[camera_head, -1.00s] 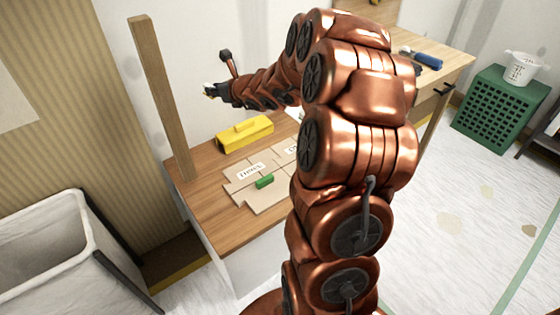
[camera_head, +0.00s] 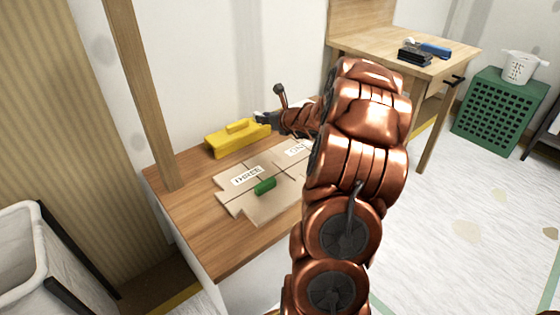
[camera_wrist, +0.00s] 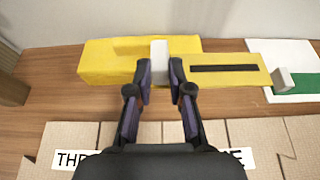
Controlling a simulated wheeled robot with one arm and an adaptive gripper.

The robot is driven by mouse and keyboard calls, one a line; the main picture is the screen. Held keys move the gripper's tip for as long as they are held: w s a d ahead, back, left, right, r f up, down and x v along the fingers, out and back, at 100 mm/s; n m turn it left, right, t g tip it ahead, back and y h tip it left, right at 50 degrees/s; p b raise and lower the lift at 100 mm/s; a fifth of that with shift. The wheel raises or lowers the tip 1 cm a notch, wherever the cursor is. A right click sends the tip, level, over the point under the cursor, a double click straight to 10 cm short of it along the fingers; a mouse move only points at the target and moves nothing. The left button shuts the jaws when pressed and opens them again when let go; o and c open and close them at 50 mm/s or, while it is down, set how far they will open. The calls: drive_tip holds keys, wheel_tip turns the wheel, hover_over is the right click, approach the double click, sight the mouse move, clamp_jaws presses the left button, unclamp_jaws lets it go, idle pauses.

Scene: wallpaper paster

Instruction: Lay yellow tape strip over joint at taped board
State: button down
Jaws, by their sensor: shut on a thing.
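My gripper (camera_wrist: 161,78) is shut on a small white block (camera_wrist: 160,48), above the back of the bench. It also shows in the head view (camera_head: 268,117). A flat yellow strip with a dark bar (camera_wrist: 235,70) lies to the right of the fingers in the wrist view; I cannot tell whether it is joined to the white block. The taped board (camera_head: 258,208) lies on the bench, with visible joints, white labels and a short green piece (camera_head: 265,186) on it. In the wrist view, my gripper hides the board's (camera_wrist: 150,133) middle.
A yellow case (camera_head: 228,140) stands behind the board, left of the gripper. A green strip with a grey block (camera_wrist: 283,80) lies on white sheet at right. A wooden post (camera_head: 145,90) rises at the bench's left corner. The bench (camera_head: 190,215) is bare at front left.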

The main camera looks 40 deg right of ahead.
drive_tip(key=shift+d+f+b, duration=0.15)
drive_tip(key=shift+f+b, duration=1.8)
drive_tip(key=shift+f, duration=3.2)
drive_tip(key=shift+f, duration=0.2)
drive_tip(key=c, duration=1.1)
unclamp_jaws()
drive_tip(key=shift+o, duration=0.2)
drive_tip(key=shift+r, duration=0.2)
